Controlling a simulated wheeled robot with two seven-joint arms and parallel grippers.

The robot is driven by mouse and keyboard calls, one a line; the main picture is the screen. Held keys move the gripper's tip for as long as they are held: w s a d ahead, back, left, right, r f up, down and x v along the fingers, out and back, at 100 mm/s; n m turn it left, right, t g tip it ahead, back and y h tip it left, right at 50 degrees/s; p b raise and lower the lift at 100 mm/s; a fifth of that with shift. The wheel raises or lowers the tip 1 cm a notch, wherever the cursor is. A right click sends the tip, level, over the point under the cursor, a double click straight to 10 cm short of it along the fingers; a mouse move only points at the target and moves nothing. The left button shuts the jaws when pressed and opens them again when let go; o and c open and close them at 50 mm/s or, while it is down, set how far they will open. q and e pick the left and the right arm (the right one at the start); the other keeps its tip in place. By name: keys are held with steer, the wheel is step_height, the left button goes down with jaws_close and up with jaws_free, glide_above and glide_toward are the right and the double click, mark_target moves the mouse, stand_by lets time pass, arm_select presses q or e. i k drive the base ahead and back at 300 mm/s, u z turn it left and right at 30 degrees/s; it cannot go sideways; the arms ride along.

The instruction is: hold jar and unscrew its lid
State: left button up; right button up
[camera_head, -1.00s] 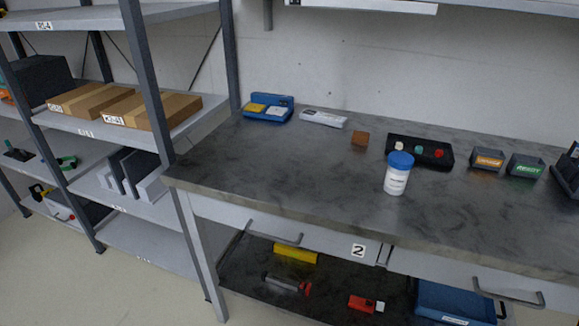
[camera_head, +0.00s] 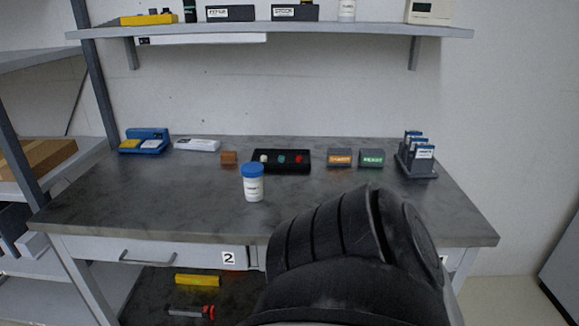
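A white jar (camera_head: 253,188) with a blue lid (camera_head: 252,170) stands upright on the grey workbench (camera_head: 180,205), near the middle of its top. The lid sits on the jar. A dark part of my own arm fills the lower middle of the head view, in front of the bench and to the right of the jar. It covers part of the bench's front edge and drawers. Neither gripper's fingers show. Nothing touches the jar.
Behind the jar lie a brown block (camera_head: 228,158) and a black tray with coloured knobs (camera_head: 282,168). Small labelled bins (camera_head: 340,158) and a dark rack (camera_head: 416,173) stand to the right. A wall shelf (camera_head: 270,30) hangs above.

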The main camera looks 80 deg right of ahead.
mark_target(253, 187)
steer(key=k, duration=0.6)
steer(key=z, duration=0.95)
